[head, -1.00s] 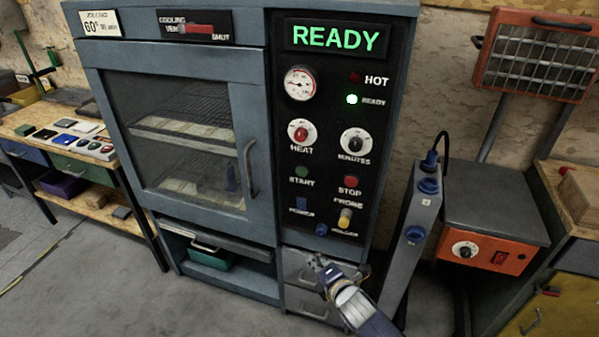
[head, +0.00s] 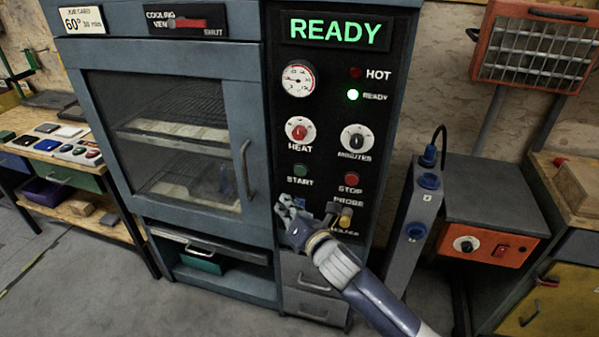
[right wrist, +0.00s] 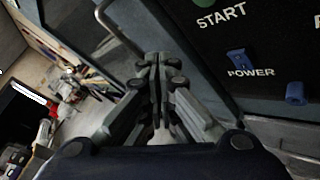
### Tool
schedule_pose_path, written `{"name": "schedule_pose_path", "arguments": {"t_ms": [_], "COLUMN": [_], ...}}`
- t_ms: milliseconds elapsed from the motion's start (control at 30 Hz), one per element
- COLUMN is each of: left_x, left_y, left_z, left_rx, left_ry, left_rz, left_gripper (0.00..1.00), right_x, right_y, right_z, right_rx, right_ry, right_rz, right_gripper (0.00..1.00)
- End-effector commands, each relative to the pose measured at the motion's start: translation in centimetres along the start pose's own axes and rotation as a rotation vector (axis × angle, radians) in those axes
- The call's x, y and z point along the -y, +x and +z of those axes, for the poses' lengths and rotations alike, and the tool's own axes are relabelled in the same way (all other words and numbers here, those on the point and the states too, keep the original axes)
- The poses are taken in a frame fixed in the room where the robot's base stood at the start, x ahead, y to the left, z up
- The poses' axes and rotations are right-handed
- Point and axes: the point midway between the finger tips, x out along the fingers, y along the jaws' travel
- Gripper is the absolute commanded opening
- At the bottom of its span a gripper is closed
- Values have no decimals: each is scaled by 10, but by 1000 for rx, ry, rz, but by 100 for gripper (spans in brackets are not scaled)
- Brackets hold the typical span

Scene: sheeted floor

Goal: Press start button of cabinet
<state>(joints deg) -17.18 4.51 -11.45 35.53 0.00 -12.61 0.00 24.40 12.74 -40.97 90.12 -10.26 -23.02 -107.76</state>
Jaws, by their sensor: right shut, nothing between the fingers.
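The cabinet (head: 158,52) is blue-grey with a closed glass door and a black control panel on its right side. The green start button (head: 300,170) sits on the panel above its START label, left of the red stop button (head: 351,179). My right gripper (head: 284,203) is shut and empty, just below the START label and apart from the button. My left gripper is not in view.
The display reads READY, and the green ready lamp (head: 353,95) is lit. The door handle (head: 247,168) stands out left of my gripper. A blue power switch (right wrist: 236,58) is close on the right. A grey post (head: 415,215) stands right of the cabinet.

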Motion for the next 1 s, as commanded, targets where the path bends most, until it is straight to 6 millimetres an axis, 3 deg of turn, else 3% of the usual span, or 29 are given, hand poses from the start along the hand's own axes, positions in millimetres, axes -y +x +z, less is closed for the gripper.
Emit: {"name": "schedule_pose_path", "arguments": {"t_ms": [600,1000], "left_x": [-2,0], "left_y": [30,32], "left_z": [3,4], "left_rx": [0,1], "left_ry": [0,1], "left_rz": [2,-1], "left_gripper": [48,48], "right_x": [37,45], "right_y": [50,61], "right_z": [36,45], "right_rx": [1,1], "right_ry": [-3,1], "right_rz": [-1,0], "right_gripper": [0,0]}}
